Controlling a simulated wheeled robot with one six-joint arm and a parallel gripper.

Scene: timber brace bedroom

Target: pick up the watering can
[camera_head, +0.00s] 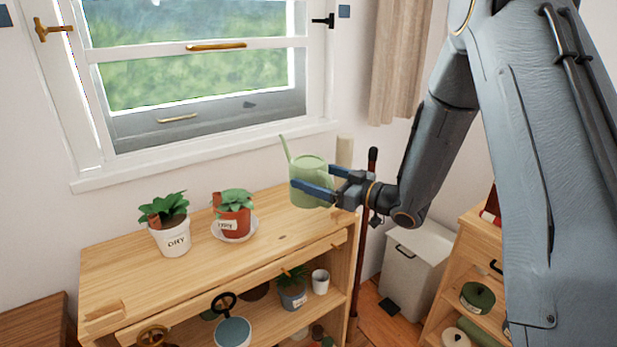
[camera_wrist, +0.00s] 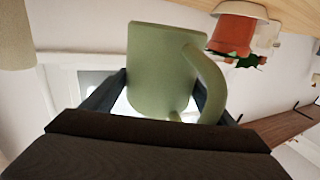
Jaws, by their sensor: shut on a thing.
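The watering can (camera_head: 310,172) is pale green, with a thin spout pointing up and to the left in the head view. My gripper (camera_head: 312,188) is shut on its body, with one dark blue finger across the front. In the wrist view the can (camera_wrist: 160,65) sits between the two fingers of my gripper (camera_wrist: 160,92), and its curved handle is toward the camera. The can is at the right end of the wooden shelf unit's top (camera_head: 130,265). I cannot tell whether its base touches the wood.
A white pot marked DRY (camera_head: 174,240) and a terracotta pot (camera_head: 236,222) on a white saucer stand left of the can. The window (camera_head: 200,70) is behind the unit. A white bin (camera_head: 412,265) stands to the right.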

